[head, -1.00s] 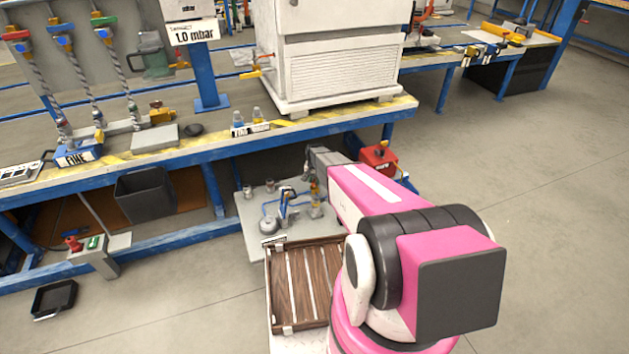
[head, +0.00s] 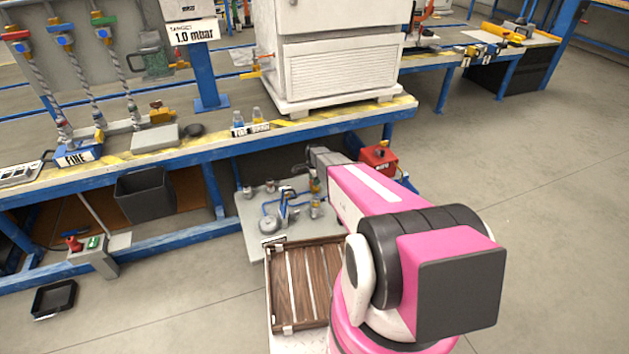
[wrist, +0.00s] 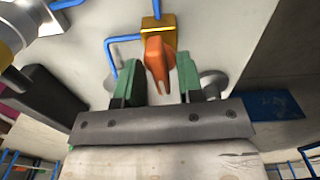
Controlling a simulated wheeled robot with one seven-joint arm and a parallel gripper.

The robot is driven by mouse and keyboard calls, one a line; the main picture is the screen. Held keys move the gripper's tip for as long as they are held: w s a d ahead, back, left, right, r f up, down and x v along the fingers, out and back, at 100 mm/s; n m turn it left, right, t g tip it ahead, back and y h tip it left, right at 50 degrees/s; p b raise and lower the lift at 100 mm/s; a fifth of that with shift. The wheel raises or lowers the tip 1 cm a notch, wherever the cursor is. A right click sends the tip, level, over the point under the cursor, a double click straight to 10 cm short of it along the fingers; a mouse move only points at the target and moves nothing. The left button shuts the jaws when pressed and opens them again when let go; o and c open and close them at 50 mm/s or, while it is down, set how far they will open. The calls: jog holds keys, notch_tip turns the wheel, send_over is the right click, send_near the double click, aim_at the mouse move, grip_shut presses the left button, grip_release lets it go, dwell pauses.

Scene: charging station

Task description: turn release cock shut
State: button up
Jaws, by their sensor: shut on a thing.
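In the wrist view an orange lever (wrist: 158,58) sits on a brass-coloured cock body (wrist: 158,24), with blue tubing joined to the body. The lever points down the picture, between the two green finger pads of my gripper (wrist: 160,84). My gripper is shut on this lever; some gap seems to show beside it, and the exact contact is hard to see. In the head view my gripper's dark end is low, just in front of the bench, over a grey plate (head: 250,222) with blue tubing. The fingertips and lever are too small there to tell apart clearly.
A wooden slatted crate (head: 304,285) stands just in front of the plate. A red box (head: 379,158) is right of my wrist. The blue-framed bench (head: 240,152) with a white cabinet (head: 335,65) is above and behind. Open floor lies to the right.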

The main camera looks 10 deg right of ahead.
jog(key=shift+m, duration=0.6)
jog(key=o, duration=0.6)
jog(key=shift+c, duration=0.2)
jog(key=shift+r, duration=0.1)
notch_tip(320, 180, up, 11)
jog(key=shift+f, duration=0.2)
